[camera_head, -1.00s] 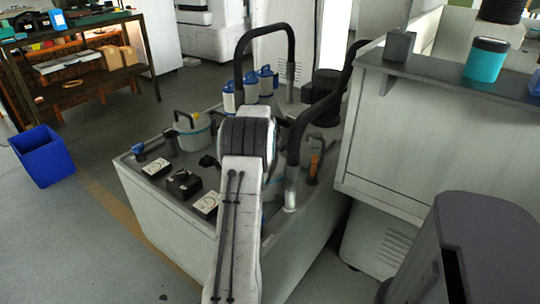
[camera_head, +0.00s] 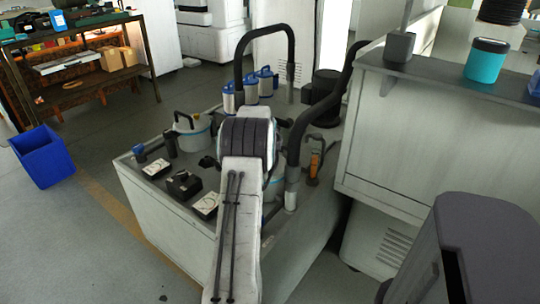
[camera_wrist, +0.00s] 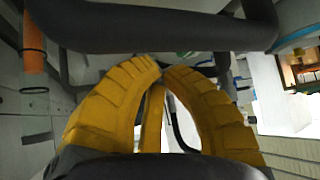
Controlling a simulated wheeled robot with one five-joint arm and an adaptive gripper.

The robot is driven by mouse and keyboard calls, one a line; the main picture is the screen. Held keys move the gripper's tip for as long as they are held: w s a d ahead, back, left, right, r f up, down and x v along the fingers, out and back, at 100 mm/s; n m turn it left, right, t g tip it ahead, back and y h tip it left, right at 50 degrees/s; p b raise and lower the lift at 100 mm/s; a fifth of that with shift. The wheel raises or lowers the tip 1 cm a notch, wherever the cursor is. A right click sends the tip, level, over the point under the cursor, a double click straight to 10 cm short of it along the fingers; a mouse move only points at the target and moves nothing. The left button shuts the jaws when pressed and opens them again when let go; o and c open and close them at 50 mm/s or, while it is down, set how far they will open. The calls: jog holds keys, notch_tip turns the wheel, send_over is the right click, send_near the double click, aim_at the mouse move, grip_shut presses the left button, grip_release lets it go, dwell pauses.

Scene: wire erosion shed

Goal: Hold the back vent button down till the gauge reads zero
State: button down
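Two white dial faces, which look like gauges, sit on top of the grey cabinet (camera_head: 180,225) in the head view: the rear gauge (camera_head: 157,167) and the front gauge (camera_head: 207,204). Their readings are too small to make out. A black block (camera_head: 184,185) stands between them. I cannot pick out the back vent button in either view. My gripper is hidden behind my arm in the head view. In the wrist view, the yellow fingers of my gripper (camera_wrist: 161,71) curve together with tips meeting, and nothing shows between them. Whether they touch anything is not clear.
A black padded rail (camera_wrist: 165,28) crosses close in front of my gripper. Padded hoops (camera_head: 265,40) rise from the cabinet, with blue-topped canisters (camera_head: 265,82) and a lidded pot (camera_head: 193,133) nearby. A grey counter (camera_head: 440,80) stands right. A blue bin (camera_head: 42,157) is on open floor left.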

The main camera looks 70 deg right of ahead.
jog(key=shift+f+b, duration=1)
jog(key=shift+f, duration=0.1)
dwell(2.2)
jog(key=shift+r, duration=0.2)
dwell(1.1)
jog(key=shift+r+p, duration=0.6)
jog(key=shift+r, duration=0.3)
jog(key=shift+r+p, duration=1.65)
jog(key=shift+r, duration=0.9)
